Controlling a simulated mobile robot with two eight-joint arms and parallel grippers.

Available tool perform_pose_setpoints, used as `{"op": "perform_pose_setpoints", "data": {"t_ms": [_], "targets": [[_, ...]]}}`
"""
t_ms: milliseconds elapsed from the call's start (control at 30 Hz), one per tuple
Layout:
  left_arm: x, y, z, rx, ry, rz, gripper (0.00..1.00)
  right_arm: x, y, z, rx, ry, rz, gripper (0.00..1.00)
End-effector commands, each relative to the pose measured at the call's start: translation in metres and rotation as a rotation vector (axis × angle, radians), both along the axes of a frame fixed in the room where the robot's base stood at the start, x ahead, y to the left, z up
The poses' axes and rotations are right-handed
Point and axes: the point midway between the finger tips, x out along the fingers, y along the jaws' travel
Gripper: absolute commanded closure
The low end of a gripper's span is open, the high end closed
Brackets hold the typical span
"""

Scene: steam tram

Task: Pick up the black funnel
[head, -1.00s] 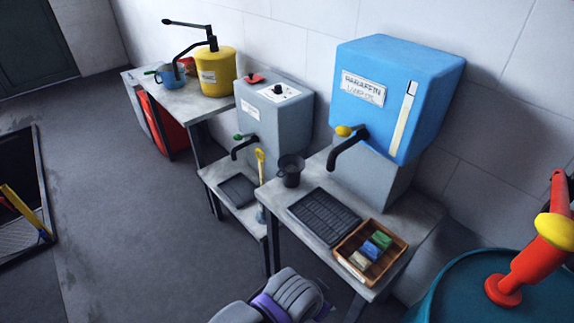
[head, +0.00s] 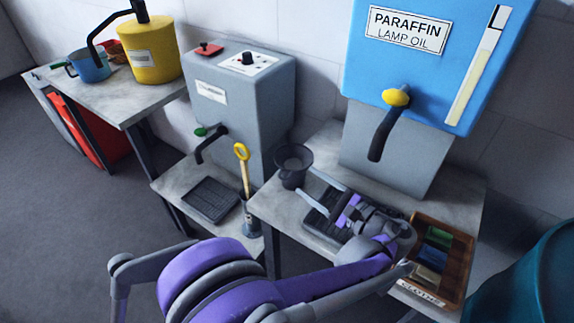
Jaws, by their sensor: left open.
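The black funnel (head: 292,177) stands upright near the left front corner of the grey-topped table under the blue paraffin dispenser. Its wide rim faces up. My left gripper (head: 307,181) is just to the right of the funnel, with its two fingers open and pointing at it. The fingertips look very close to the funnel's side; I cannot tell whether they touch it. Nothing shows between the fingers. My right gripper is not in view.
The blue paraffin dispenser (head: 415,60) has a black spout with a yellow knob above the table. A black drip tray (head: 318,222) lies partly under my gripper. A wooden box (head: 455,262) of cloths is at right. A yellow-handled tool (head: 243,175) stands left of the funnel.

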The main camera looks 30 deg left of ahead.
Motion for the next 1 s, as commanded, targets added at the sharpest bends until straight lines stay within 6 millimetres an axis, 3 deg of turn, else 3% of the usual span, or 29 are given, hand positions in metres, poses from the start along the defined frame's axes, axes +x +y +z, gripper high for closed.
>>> {"op": "perform_pose_setpoints", "data": {"t_ms": [200, 467, 733, 1000], "targets": [[0.008, 0.034, 0.001, 0.008, -0.001, 0.005, 0.38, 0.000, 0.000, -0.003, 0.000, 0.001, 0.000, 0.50], [0.014, 0.055, 0.001, 0.006, -0.002, 0.002, 0.38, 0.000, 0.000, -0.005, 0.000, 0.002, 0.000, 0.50], [0.023, 0.094, 0.001, 0.005, -0.002, 0.004, 0.38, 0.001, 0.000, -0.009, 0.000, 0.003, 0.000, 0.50], [0.026, 0.101, 0.001, 0.005, -0.002, 0.000, 0.38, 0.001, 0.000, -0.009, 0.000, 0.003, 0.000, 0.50]]}}
